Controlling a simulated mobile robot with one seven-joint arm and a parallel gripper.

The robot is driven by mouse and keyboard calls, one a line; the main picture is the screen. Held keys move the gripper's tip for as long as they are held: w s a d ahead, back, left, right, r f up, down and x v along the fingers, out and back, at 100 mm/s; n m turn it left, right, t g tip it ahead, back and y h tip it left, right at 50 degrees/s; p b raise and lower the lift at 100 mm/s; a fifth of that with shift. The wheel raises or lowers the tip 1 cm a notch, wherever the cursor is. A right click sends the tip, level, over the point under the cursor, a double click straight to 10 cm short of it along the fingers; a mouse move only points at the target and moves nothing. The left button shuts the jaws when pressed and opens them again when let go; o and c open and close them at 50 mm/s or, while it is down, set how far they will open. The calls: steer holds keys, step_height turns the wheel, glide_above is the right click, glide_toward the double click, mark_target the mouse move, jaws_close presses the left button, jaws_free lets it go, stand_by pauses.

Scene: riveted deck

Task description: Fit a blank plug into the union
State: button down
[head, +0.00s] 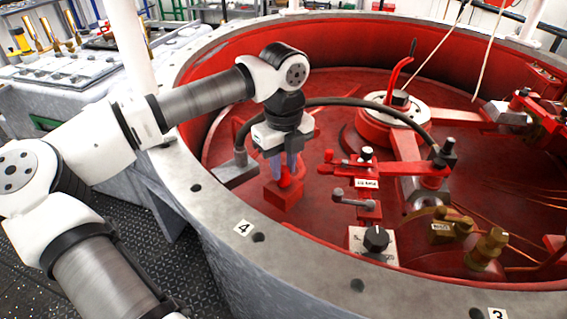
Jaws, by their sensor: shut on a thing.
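My gripper (284,168) points straight down over a red block (284,195) on the deck of the round red well. Its fingers are shut on a small red piece (285,177) standing at the block's top; it may be the blank plug, but the fingers hide most of it. I cannot tell whether the piece is seated in the block or free of it. A brass fitting (487,250) with a hex body stands at the lower right of the well; it may be the union. My gripper is far to its left and apart from it.
A black hose (365,103) arches just behind my gripper from a grey block (236,170) to a fitting on the right. The grey rim (215,215) surrounds the well.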

steer(key=shift+f, duration=0.2)
steer(key=c, duration=1.1)
jaws_free()
steer(key=shift+r, duration=0.1)
step_height(320, 180, up, 14)
steer(key=shift+f, duration=0.1)
